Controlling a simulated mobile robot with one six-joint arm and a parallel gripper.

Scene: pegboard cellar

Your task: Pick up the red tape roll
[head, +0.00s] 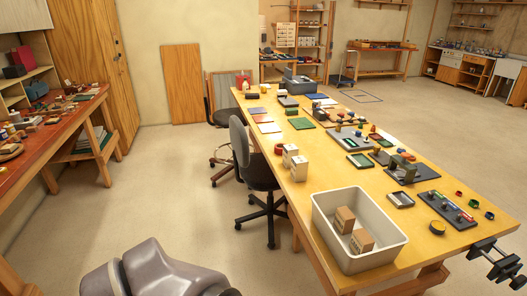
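Two small red round things lie on the long yellow worktable (300,205), and either could be the red tape roll; they are too small to tell. One red ring (459,194) is near the table's right edge, in a loose row with a green ring (473,203) and a blue ring (490,215). The other dark red round thing (279,149) is at the left edge, beside two white boxes. My gripper is not in view. A grey part of my arm shows at the bottom left.
A white bin (325,225) with two cardboard boxes stands at the table's near end. A vise (497,262) juts from the near right corner. Black chairs (256,172) stand at the left side. A red-topped bench (50,135) is far left. Open floor lies between.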

